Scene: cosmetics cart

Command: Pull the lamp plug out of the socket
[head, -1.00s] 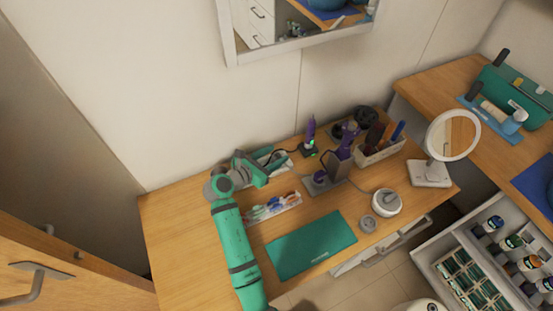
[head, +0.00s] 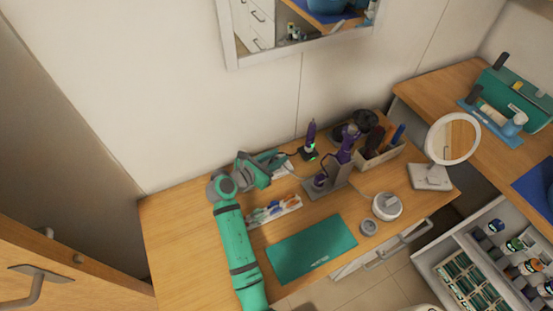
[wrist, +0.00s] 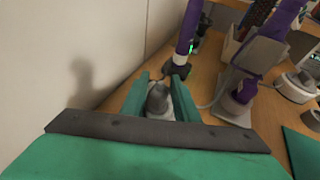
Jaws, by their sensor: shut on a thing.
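My gripper (wrist: 158,98) has green fingers on both sides of a grey, rounded plug-like piece (wrist: 157,104) in the wrist view and is shut on it. I take this piece to be the lamp plug. In the head view my gripper (head: 282,160) is low over the back of the wooden desk, close to the wall. A white piece (head: 284,169), perhaps the socket strip, shows partly beneath it. The fingers and hand hide where plug and socket meet, so I cannot tell whether they touch. The round white lit mirror (head: 453,139), possibly the lamp, stands at the desk's right end.
A purple device with a green light (head: 310,137) stands just right of my gripper. A grey holder with a purple tool (head: 326,184), a brush box (head: 378,158), a tray of small items (head: 273,211) and a green mat (head: 311,248) are nearby. The desk's left part is clear.

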